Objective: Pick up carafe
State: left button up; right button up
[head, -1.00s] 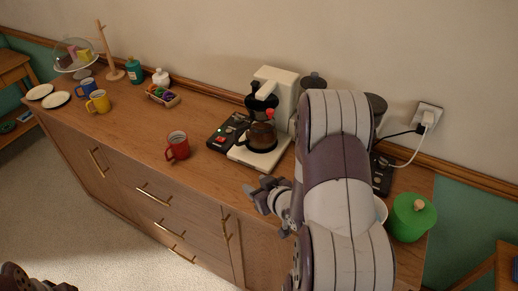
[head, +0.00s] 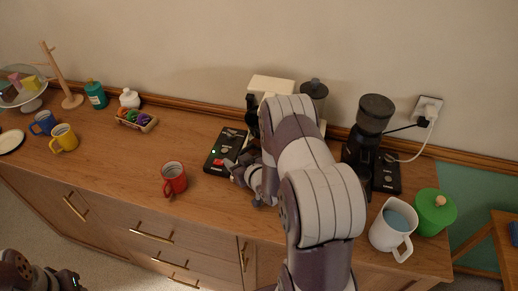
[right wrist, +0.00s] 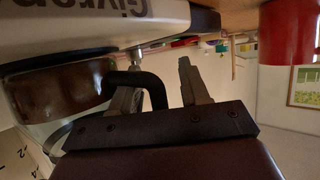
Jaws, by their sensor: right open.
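The carafe (right wrist: 60,90) shows in the right wrist view as a brown, dark glass pot on its side in the picture. Its black handle (right wrist: 152,86) curves out toward my right gripper (right wrist: 155,78). The gripper is open, with one finger at the handle's loop and the other beyond its outer side; I cannot tell if they touch. In the head view my right gripper (head: 247,174) is at the front of the white coffee maker (head: 271,86), and my arm hides the carafe. Part of my left arm shows at the bottom left; its jaws are unclear.
A red mug (head: 174,178) stands left of the gripper, near a black control box (head: 217,160). A black grinder (head: 368,130), white pitcher (head: 385,233) and green pot (head: 434,212) stand right. The counter (head: 110,160) is clear between the red and yellow mugs.

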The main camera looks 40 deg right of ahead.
jog(key=shift+s+d+r, duration=0.1)
jog(key=shift+s+r, duration=0.05)
jog(key=shift+s, duration=0.1)
grip_shut()
jog(key=shift+w, duration=0.15)
dwell(0.9)
